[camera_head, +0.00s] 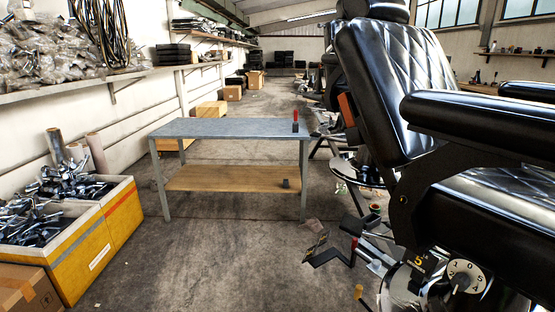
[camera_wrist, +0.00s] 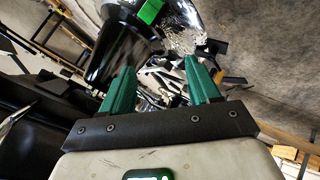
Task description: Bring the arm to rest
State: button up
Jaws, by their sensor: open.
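My gripper (camera_wrist: 159,64) shows in the wrist view, with its two green fingers spread apart. I see nothing held between them. Past the fingertips are a shiny dark and silver rounded part (camera_wrist: 185,28) with a bright green patch, and a blurred clutter of metal pieces. I cannot tell how far these are from the fingers. I cannot make out my gripper in the head view. The black padded barber chair (camera_head: 385,85) fills the right side of the head view.
A grey-topped worktable (camera_head: 225,127) with a wooden lower shelf stands ahead, bearing a small red-topped item (camera_head: 295,121). A yellow bin of metal parts (camera_head: 122,215) is at left. Tools and parts litter the floor by the chair base (camera_head: 455,288). The floor before the table is mostly clear.

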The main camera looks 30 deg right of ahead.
jog(key=s+a+f+n+y, duration=0.3)
jog(key=a+y, duration=0.2)
jog(key=a, duration=0.3)
jog(key=s+a+f+n+y, duration=0.3)
jog(key=a+f+y, duration=0.1)
jog(key=a, duration=0.4)
notch_tip(320, 180, up, 17)
jog(key=p, duration=1.7)
jog(key=shift+w+d+r, duration=0.2)
jog(key=shift+d, duration=0.05)
